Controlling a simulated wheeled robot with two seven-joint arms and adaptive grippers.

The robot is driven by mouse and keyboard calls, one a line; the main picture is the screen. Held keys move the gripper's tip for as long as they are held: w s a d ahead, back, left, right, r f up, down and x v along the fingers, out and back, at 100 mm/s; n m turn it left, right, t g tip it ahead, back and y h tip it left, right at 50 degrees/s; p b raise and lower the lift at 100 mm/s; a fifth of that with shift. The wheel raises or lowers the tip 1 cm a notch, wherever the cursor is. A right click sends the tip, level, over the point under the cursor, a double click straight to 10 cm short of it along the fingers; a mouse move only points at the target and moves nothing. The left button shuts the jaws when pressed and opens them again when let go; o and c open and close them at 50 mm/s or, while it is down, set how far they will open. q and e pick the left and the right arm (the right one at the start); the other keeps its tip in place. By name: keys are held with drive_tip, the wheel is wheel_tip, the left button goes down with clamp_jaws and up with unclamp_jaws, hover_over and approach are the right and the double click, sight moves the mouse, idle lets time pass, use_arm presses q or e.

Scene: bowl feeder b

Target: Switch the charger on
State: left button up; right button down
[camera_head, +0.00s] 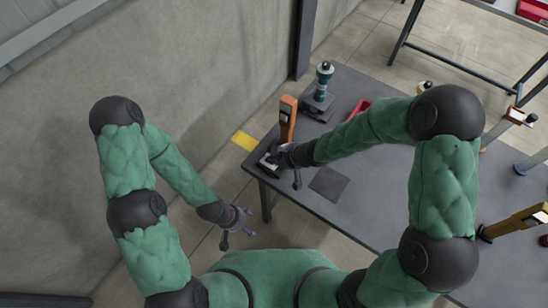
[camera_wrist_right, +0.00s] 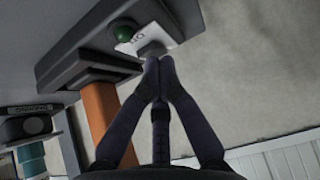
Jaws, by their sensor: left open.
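A dark control unit with an orange post (camera_head: 287,118) stands at the near left corner of the table. In the right wrist view its dark housing (camera_wrist_right: 85,58) carries a round green button or lamp (camera_wrist_right: 123,30) and a white label plate with dark lettering, hard to read. A grey knob or switch (camera_wrist_right: 151,48) sits on that plate. My right gripper (camera_wrist_right: 158,72) has its fingertips together right at the grey switch; I cannot tell whether they touch it. It also shows in the head view (camera_head: 277,157). My left gripper (camera_head: 243,217) is open and empty, off the table's left side.
A teal and white device (camera_head: 323,75) stands on a dark base (camera_head: 317,105) behind the orange post. A red tray (camera_head: 357,110) and a dark square mat (camera_head: 328,183) are on the grey table (camera_head: 350,215). A yellow floor patch (camera_head: 244,141) lies by the wall.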

drive_tip(key=shift+s+d+f, duration=0.15)
drive_tip(key=shift+f, duration=0.25)
drive_tip(key=shift+r, duration=0.1)
drive_tip(key=shift+w+a+r+p, duration=0.3)
drive_tip(key=shift+w+a+p, duration=0.15)
drive_tip(key=shift+a, duration=0.15)
